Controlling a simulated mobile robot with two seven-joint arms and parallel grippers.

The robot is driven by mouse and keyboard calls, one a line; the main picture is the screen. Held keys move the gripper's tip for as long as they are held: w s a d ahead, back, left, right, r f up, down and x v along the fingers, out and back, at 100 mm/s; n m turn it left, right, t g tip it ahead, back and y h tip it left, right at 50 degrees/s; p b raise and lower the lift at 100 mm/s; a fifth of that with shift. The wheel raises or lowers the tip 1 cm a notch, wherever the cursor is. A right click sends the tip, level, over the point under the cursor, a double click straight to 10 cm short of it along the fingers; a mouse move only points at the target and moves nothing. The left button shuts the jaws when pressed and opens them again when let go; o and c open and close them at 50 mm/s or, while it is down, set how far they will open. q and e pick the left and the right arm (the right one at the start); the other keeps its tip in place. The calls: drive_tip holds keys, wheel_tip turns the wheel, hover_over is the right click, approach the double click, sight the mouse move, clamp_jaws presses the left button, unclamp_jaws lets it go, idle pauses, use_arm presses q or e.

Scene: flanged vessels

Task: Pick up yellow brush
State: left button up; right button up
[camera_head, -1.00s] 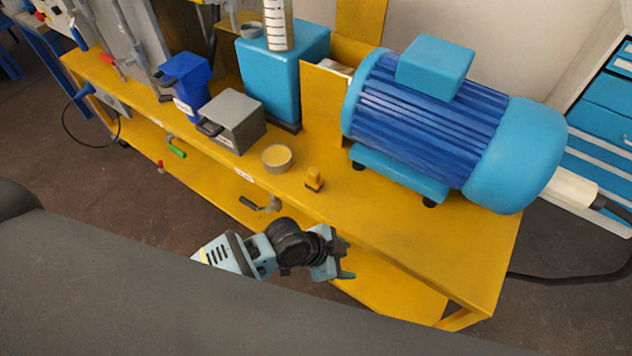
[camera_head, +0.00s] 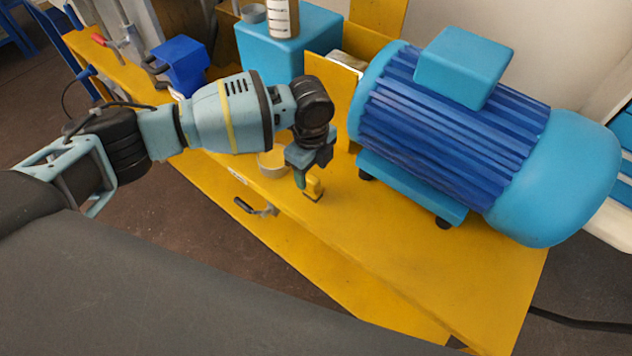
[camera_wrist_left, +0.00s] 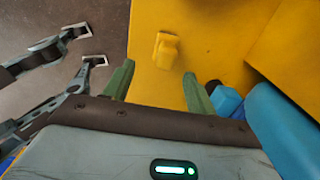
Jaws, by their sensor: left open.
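The yellow brush (camera_head: 313,188) is a small upright piece on the yellow bench top, left of the blue motor. In the left wrist view the brush (camera_wrist_left: 166,50) is ahead of my fingertips, between their lines. My left gripper (camera_head: 301,176) hangs over the bench just beside the brush, fingers pointing down. In the left wrist view my left gripper (camera_wrist_left: 160,80) has its green fingers wide apart with nothing between them. Part of the brush's near side is close to a finger in the head view; I cannot tell if they touch. My right gripper is not in view.
The blue motor (camera_head: 440,130) stands right of the brush. A round yellow-filled dish (camera_head: 272,163) is partly hidden behind my left arm. A blue bin (camera_head: 182,62) and a light-blue box (camera_head: 288,45) stand farther back.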

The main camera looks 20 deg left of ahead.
sight(312, 178)
use_arm(q)
drive_tip(key=shift+w+a, duration=0.2)
drive_tip(key=shift+w, duration=0.15)
drive_tip(key=shift+s+f, duration=0.2)
drive_tip(key=shift+f, duration=0.6)
drive_tip(key=shift+w+f+b, duration=0.2)
drive_tip(key=shift+f+b, duration=0.05)
drive_tip(key=shift+f, duration=1.3)
drive_tip(key=shift+w+f+b, duration=0.15)
drive_tip(key=shift+f+b, duration=0.05)
drive_tip(key=shift+f, duration=1.3)
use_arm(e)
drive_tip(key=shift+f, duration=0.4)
use_arm(q)
drive_tip(key=c, duration=1.1)
drive_tip(key=shift+o, duration=0.2)
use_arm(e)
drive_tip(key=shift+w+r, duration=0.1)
use_arm(q)
drive_tip(key=shift+r, duration=0.1)
